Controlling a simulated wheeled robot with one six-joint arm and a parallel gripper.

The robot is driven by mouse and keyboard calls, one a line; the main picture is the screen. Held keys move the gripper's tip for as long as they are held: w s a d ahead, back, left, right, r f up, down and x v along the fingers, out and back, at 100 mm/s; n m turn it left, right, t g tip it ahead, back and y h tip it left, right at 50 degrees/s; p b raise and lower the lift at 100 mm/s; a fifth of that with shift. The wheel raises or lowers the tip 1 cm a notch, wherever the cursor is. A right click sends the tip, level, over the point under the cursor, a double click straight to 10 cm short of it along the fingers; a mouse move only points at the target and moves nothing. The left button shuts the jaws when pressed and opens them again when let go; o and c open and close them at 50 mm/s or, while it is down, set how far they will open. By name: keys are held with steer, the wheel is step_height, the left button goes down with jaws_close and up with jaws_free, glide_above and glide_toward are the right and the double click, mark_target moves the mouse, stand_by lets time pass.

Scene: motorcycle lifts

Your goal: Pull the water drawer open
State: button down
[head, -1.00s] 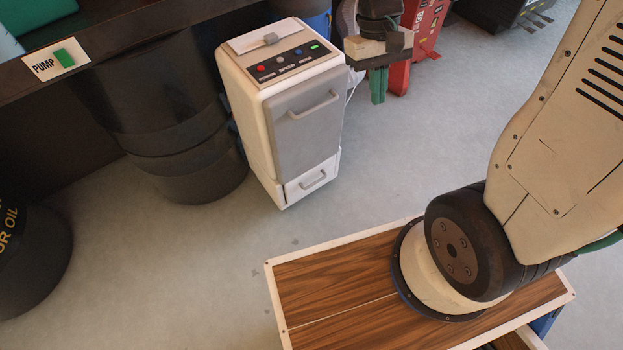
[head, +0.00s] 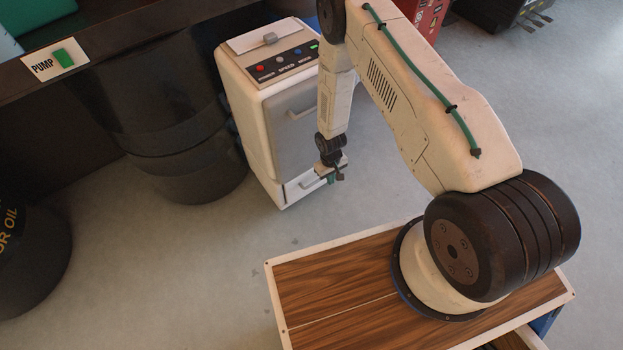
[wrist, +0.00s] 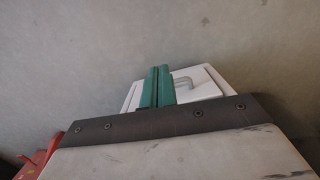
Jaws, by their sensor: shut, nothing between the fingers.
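The water drawer (head: 293,191) is the low white drawer at the foot of the white and grey dehumidifier (head: 257,130). Its front looks flush with the body. My gripper (head: 332,180) hangs at the right of the drawer front and hides part of it and of its handle. In the wrist view the green fingers of my gripper (wrist: 158,85) are together, with nothing between them. The drawer's grey handle (wrist: 184,81) shows just right of the fingertips, on the white drawer front (wrist: 208,92). I cannot tell whether fingers and handle touch.
A larger grey door with its own handle (head: 300,112) is above the drawer. A black barrel (head: 185,150) stands left of the dehumidifier. The wood-topped base (head: 330,290) under my arm is in front. Floor (head: 385,190) between is clear.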

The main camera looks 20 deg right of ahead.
steer(key=w+a+f+t, duration=0.2)
steer(key=w+f, duration=0.3)
steer(key=f, duration=0.3)
steer(key=w+a+f+t+y, duration=0.1)
steer(key=w+a+f+t, duration=0.1)
steer(key=w+f, duration=0.4)
step_height(320, 180, down, 2)
steer(key=shift+w+f+n+t, duration=0.15)
steer(key=shift+f+n+t, duration=0.1)
steer(key=shift+n+t, duration=0.2)
